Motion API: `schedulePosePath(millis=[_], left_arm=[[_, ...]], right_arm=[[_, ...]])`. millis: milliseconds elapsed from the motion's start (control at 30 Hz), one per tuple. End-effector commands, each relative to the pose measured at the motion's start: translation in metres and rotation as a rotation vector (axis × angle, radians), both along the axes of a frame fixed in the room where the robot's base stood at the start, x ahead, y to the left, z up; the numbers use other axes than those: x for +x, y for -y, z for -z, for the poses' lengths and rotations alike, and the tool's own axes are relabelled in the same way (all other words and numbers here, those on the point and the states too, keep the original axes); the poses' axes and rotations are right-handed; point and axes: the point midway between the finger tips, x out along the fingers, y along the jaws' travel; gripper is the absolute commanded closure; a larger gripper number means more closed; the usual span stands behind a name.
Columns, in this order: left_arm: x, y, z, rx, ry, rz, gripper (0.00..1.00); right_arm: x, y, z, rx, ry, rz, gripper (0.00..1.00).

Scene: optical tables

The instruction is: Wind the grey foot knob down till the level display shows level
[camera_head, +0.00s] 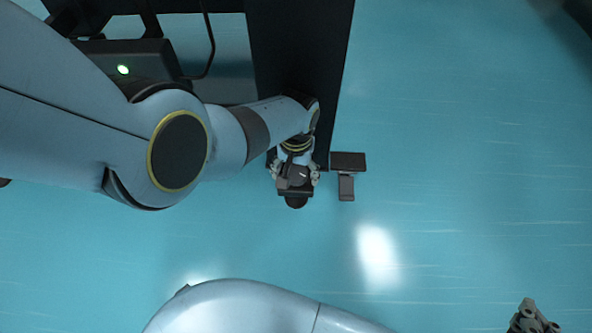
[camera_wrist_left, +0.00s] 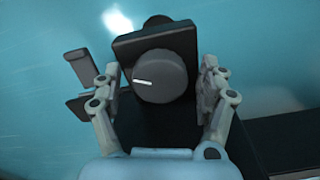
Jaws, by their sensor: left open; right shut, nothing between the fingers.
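The grey foot knob (camera_wrist_left: 160,76), a round dial with a white line pointing left, sits on a black block (camera_wrist_left: 186,38) in the left wrist view. My left gripper (camera_wrist_left: 161,80) is open, its fingers on either side of the knob with a small gap at each side. In the head view my left gripper (camera_head: 295,175) is over the knob at the corner of a black table. My right gripper (camera_head: 533,318) is shut and empty at the bottom right, partly cut off. I cannot make out a level display reading.
A dark box (camera_head: 130,62) with a lit green spot stands at the upper left, partly behind my left arm. The black table (camera_head: 300,45) runs up from the knob. A small dark bracket (camera_head: 347,170) is just right of the left gripper. The blue-green floor (camera_head: 470,150) is clear at right.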

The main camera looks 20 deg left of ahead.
Motion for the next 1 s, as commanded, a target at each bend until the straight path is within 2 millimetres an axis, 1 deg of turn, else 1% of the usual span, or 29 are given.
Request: schedulePosePath(millis=[167, 267, 467, 600, 733, 833, 1000], left_arm=[[0.001, 0.0, -0.001, 0.0, 0.001, 0.0, 0.24], [0.001, 0.0, -0.006, 0.0, 0.002, -0.001, 0.24], [0.0, 0.0, -0.028, -0.001, 0.003, -0.001, 0.24], [0.0, 0.001, -0.048, -0.001, 0.003, -0.002, 0.24], [0.001, 0.0, -0.064, 0.0, 0.002, 0.0, 0.24], [0.0, 0.0, -0.071, 0.0, 0.001, 0.0, 0.24], [0.0, 0.0, -0.075, 0.0, 0.0, 0.0, 0.24]], right_arm=[[0.001, 0.0, -0.001, 0.0, 0.002, 0.0, 1.0], [0.001, 0.0, -0.001, 0.0, 0.002, 0.0, 1.0], [0.0, 0.0, 0.0, 0.0, 0.001, 0.0, 1.0], [0.0, 0.0, 0.0, 0.0, 0.001, 0.0, 1.0], [0.0, 0.0, 0.0, 0.0, 0.001, 0.0, 1.0], [0.0, 0.0, 0.0, 0.0, 0.001, 0.0, 1.0], [0.0, 0.0, 0.0, 0.0, 0.0, 0.0, 1.0]])
